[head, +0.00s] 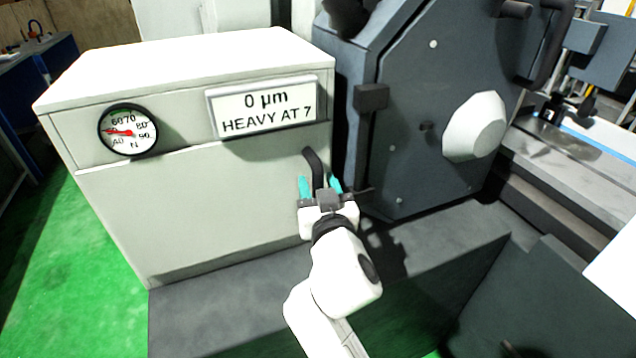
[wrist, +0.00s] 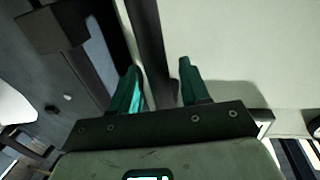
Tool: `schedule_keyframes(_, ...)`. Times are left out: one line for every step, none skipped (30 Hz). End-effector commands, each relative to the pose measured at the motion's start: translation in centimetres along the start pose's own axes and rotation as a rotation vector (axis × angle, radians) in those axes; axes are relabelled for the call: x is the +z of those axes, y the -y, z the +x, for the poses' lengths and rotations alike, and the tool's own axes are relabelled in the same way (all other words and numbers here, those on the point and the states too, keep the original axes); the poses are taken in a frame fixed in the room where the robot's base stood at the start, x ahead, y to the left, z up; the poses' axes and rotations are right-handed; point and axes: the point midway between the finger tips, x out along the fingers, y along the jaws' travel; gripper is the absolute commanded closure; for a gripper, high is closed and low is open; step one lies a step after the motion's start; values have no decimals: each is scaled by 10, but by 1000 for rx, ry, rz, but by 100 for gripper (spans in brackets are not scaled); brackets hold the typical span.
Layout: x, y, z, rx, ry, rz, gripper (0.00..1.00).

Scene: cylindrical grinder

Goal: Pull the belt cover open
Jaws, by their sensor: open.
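The belt cover appears to be the cream front panel (head: 215,215) of the cabinet at left in the head view; it sits flush and looks closed. A dark bent handle (head: 315,165) stands at its right edge. My gripper (head: 320,186), with teal fingers, is open at the handle's lower part. In the wrist view, the dark handle bar (wrist: 148,45) runs between the two open fingertips (wrist: 160,72), apart from the right finger and close to the left one. The cream panel also fills the upper right of the wrist view (wrist: 250,50). The handle's lower end is partly hidden by my gripper.
A round gauge (head: 128,131) and a sign reading "0 µm HEAVY AT 7" (head: 265,107) are on the cabinet. A dark grey machine housing (head: 440,110) with a dark block (head: 371,97) stands close at right. A dark ledge (head: 220,315) lies below; green floor is open at left.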

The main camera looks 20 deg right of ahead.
Motion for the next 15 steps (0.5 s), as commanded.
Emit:
schedule_keyframes(0, 0, 1, 0, 0, 0, 54)
schedule_keyframes(0, 0, 1, 0, 0, 0, 54)
schedule_keyframes(0, 0, 1, 0, 0, 0, 54)
schedule_keyframes(0, 0, 1, 0, 0, 0, 54)
schedule_keyframes(0, 0, 1, 0, 0, 0, 54)
schedule_keyframes(0, 0, 1, 0, 0, 0, 54)
schedule_keyframes(0, 0, 1, 0, 0, 0, 54)
schedule_keyframes(0, 0, 1, 0, 0, 0, 56)
schedule_keyframes(0, 0, 1, 0, 0, 0, 60)
schedule_keyframes(0, 0, 1, 0, 0, 0, 63)
schedule_keyframes(0, 0, 1, 0, 0, 0, 66)
schedule_keyframes(0, 0, 1, 0, 0, 0, 70)
schedule_keyframes(0, 0, 1, 0, 0, 0, 72)
schedule_keyframes(0, 0, 1, 0, 0, 0, 75)
schedule_keyframes(0, 0, 1, 0, 0, 0, 79)
